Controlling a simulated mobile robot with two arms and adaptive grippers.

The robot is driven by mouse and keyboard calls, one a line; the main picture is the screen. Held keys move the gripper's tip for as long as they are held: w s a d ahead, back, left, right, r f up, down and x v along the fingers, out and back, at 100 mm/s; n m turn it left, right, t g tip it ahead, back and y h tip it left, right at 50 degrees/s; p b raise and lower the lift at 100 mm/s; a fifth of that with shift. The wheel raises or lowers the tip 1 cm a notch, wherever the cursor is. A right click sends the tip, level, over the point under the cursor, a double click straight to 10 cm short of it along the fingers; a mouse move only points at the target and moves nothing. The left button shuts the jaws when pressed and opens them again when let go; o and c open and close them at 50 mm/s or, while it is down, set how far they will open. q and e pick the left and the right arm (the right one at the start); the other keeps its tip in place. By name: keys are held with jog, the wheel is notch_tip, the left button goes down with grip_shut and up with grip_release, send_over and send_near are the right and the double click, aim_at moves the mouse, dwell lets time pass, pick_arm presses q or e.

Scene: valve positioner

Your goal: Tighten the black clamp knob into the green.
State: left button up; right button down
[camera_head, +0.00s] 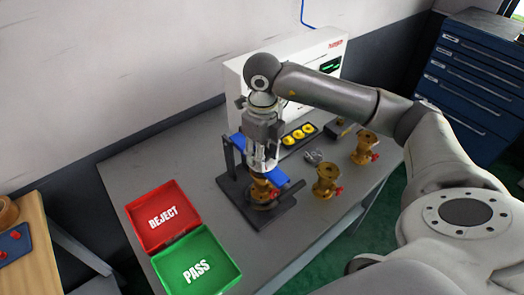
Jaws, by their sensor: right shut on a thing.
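My right gripper (262,163) points straight down over the black clamp stand (229,188). It is shut at the top of the clamp, where the black clamp knob sits. The knob is hidden by the fingers, and no green mark on it can be made out. A brass valve body (262,190) with a red part stands upright in the clamp, just below the gripper. Blue parts of the stand show on both sides of the gripper. My left gripper is out of view.
A red REJECT tray (163,215) and green PASS tray (197,265) lie left of the stand. Two brass valves (326,181) (365,148) stand to the right. Behind are a black tray of yellow round parts (299,134) and a white box (300,50) with a green display.

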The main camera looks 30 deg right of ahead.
jog(key=m, duration=0.4)
jog(key=shift+s+a+f+m, duration=0.1)
jog(key=shift+s+f+m, duration=0.1)
jog(key=shift+f+m, duration=0.15)
jog(key=m, duration=0.5)
jog(key=shift+p, duration=0.3)
jog(key=c, duration=1.1)
grip_release()
jog(key=shift+o, duration=0.5)
jog(key=shift+w, duration=0.1)
jog(key=shift+r, duration=0.1)
